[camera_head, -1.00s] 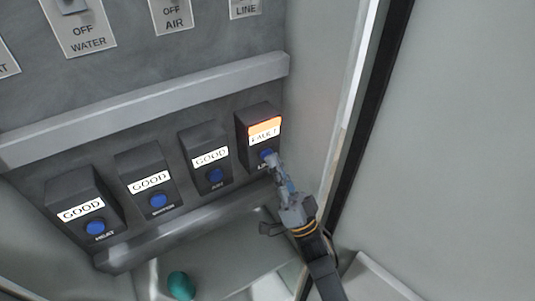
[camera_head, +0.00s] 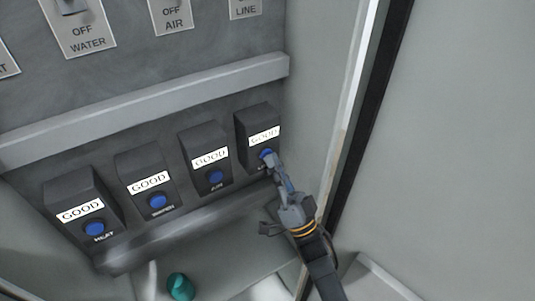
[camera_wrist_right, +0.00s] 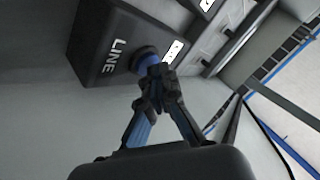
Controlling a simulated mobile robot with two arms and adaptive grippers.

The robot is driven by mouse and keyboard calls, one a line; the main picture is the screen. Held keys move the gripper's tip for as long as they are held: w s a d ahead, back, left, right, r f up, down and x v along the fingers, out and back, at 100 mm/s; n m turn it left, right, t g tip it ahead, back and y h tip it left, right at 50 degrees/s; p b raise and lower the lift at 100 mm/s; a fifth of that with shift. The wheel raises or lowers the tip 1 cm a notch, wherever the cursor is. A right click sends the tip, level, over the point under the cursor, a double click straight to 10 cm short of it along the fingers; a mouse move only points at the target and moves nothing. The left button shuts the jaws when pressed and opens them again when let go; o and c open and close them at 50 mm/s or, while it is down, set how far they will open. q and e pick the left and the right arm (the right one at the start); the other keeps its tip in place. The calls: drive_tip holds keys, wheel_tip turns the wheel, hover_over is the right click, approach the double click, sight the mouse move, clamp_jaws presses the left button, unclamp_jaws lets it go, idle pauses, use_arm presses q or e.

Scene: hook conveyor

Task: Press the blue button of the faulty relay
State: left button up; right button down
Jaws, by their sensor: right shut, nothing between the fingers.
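Several dark relay boxes with blue buttons stand in a row in the head view. The rightmost relay (camera_head: 257,125) now shows a white GOOD label; in the right wrist view its box (camera_wrist_right: 105,45) reads LINE. The other relays, such as the one marked HEAT (camera_head: 80,190), also read GOOD. My right gripper (camera_head: 270,160) is shut and empty, its fingertips at the rightmost relay's blue button (camera_head: 264,153). In the right wrist view the fingertips (camera_wrist_right: 152,72) appear to touch that button, which they partly cover. My left gripper is out of view.
A grey ledge (camera_head: 150,107) runs above the relays, with switch plates marked WATER (camera_head: 92,45) and AIR over it. A side wall and door edge (camera_head: 365,110) stand close to the right of my right arm. A teal object (camera_head: 180,286) lies below.

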drive_tip(key=shift+s+d+p, duration=0.3)
drive_tip(key=shift+s+d, duration=0.1)
drive_tip(key=shift+s, duration=0.15)
drive_tip(key=s+d+p, duration=0.1)
drive_tip(key=s, duration=0.1)
drive_tip(key=s+d+p, duration=0.1)
drive_tip(key=s+d, duration=0.1)
idle(0.4)
